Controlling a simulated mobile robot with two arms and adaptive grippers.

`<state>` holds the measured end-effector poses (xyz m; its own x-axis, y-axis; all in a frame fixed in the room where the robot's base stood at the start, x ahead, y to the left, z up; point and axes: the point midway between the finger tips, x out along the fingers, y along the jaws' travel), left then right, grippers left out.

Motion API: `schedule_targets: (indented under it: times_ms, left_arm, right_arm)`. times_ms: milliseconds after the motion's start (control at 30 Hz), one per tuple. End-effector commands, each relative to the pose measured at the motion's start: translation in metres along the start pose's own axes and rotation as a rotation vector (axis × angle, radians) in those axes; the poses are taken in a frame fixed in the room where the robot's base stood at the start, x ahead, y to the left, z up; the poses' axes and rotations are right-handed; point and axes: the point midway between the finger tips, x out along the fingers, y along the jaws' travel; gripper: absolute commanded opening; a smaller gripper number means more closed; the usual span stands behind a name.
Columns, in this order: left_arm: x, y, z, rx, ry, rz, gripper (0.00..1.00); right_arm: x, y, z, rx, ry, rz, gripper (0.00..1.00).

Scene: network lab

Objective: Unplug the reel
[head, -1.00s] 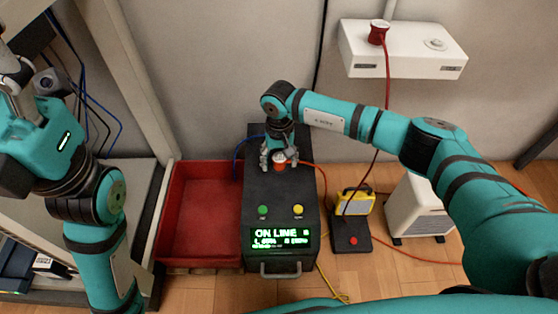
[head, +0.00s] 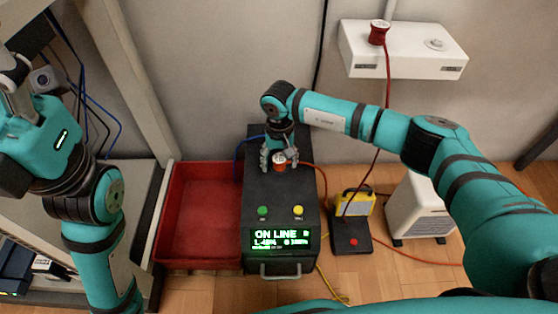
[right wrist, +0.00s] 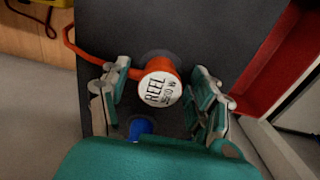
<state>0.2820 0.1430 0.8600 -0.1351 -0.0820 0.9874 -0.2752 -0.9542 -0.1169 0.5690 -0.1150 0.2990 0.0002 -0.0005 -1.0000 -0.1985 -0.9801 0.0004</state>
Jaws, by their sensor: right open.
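The reel plug (right wrist: 158,88) is orange with a white cap that reads "REEL" and a wattage. It stands in the top of the black power unit (head: 256,190), with an orange cable leaving its side. In the head view the plug (head: 279,161) sits just below my right wrist. My right gripper (head: 279,163) is open, its fingers on either side of the plug; the right wrist view shows gaps between fingers and plug. My left gripper (head: 15,78) is partly cut off at the left, away from the unit; its jaws are unclear.
A blue plug (right wrist: 141,128) is close beside the reel plug, partly hidden by my gripper. A red tray (head: 200,215) stands left of the unit. A yellow lamp (head: 355,202) and a white heater (head: 418,208) stand right. A red plug (head: 378,33) is in the white wall box (head: 402,55).

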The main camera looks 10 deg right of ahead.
Motion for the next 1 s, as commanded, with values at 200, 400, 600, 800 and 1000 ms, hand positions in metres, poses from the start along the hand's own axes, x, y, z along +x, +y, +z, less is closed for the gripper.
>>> schedule_targets:
  times_ms: [200, 400, 600, 800, 1000]
  left_arm:
    - [0.0007, -0.0001, -0.0003, 0.0, 0.001, -0.001, 0.56]
    - [0.0009, -0.0002, -0.0007, 0.001, 0.002, -0.001, 0.56]
    - [0.0009, -0.0003, -0.0008, 0.001, 0.002, -0.001, 0.56]
    - [0.001, -0.0003, -0.0009, 0.001, 0.002, -0.001, 0.56]
    - [0.0044, -0.0008, -0.0012, 0.001, 0.006, -0.001, 0.56]
  right_arm:
    - [0.0001, 0.0001, 0.0, 0.0, 0.0, 0.0, 0.59]
    - [0.0001, 0.0, 0.0001, 0.0, 0.0, 0.0, 0.32]
    - [0.0001, -0.0001, 0.0002, 0.0, -0.001, -0.001, 0.06]
    - [0.0, -0.0002, 0.0001, 0.0, -0.001, -0.001, 0.0]
    - [-0.0054, -0.0003, 0.0, 0.0, 0.0, -0.001, 0.0]
